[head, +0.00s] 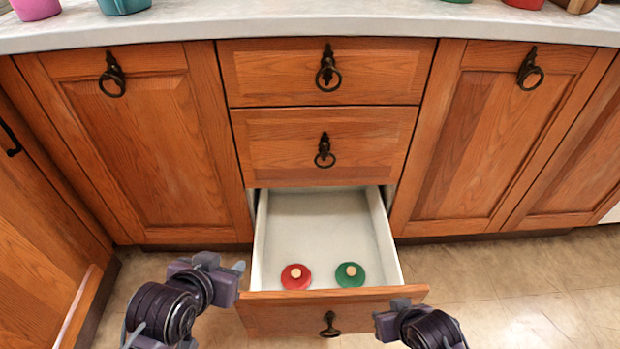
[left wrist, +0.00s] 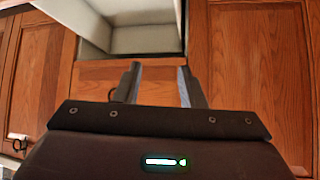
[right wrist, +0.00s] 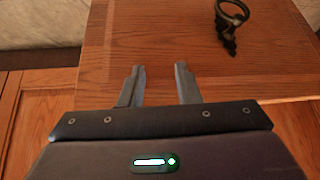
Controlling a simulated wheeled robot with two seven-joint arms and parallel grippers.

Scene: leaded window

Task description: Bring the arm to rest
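My left gripper (head: 232,270) is left of the open bottom drawer (head: 322,204), close to its left front corner. In the left wrist view its two fingers (left wrist: 160,84) stand apart with nothing between them. My right gripper (head: 390,314) is by the right part of the drawer front (head: 285,312). In the right wrist view its fingers (right wrist: 158,84) are apart and empty, with the wooden drawer front beyond them. Whether either gripper touches the drawer cannot be told.
A red lid (head: 296,281) and a green lid (head: 350,279), each with a pale knob, lie in the drawer near its front. Two shut drawers are above it, with cabinet doors either side. Cups, including a teal one (head: 124,4), stand on the counter (head: 330,22).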

